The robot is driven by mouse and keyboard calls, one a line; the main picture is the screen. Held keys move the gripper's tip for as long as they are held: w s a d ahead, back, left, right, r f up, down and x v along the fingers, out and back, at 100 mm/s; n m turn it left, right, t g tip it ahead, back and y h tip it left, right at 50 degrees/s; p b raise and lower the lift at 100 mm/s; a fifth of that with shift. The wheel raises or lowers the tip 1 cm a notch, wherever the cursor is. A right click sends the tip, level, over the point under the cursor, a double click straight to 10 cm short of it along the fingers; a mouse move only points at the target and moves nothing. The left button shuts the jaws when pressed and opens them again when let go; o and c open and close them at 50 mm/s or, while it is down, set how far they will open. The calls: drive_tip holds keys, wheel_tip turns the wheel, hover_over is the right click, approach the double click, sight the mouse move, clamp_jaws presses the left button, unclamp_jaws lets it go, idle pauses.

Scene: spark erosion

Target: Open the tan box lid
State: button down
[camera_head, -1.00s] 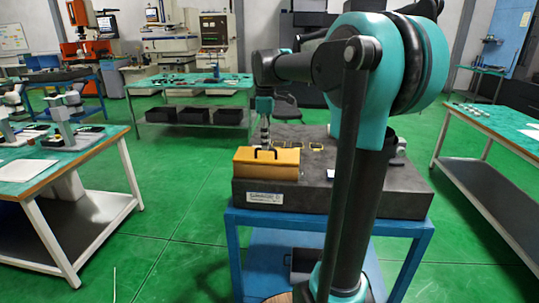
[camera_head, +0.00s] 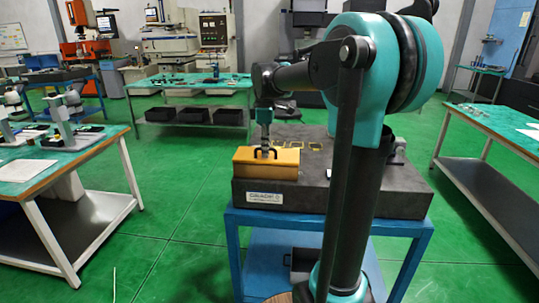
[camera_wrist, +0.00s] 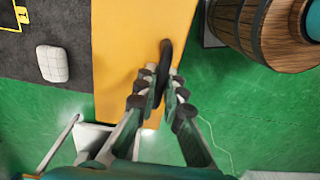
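The tan box (camera_head: 266,167) sits at the front left of the dark slab, and its lid looks closed. A black arched handle (camera_head: 265,152) stands on its top. My gripper (camera_head: 265,147) points down at the handle. In the wrist view, the box's tan top (camera_wrist: 130,40) fills the middle, and the black handle (camera_wrist: 166,52) runs between the two fingers of my gripper (camera_wrist: 162,78). The fingertips are close on either side of the handle. I cannot tell whether both touch it. The fingers hide the handle's lower part.
The dark slab (camera_head: 310,190) rests on a blue stand (camera_head: 330,225). Yellow-outlined markings (camera_head: 312,146) lie behind the box. A pale rounded object (camera_wrist: 53,63) and a wooden barrel-like thing (camera_wrist: 262,28) show in the wrist view. Green floor (camera_head: 175,215) is clear to the left.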

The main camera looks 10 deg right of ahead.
drive_tip(key=shift+w+d+r, duration=0.15)
drive_tip(key=shift+w+r, duration=0.4)
drive_tip(key=shift+r, duration=0.25)
drive_tip(key=shift+w, duration=0.1)
drive_tip(key=shift+w+d+r, duration=0.25)
drive_tip(key=shift+w+r, duration=0.35)
drive_tip(key=shift+r, duration=0.05)
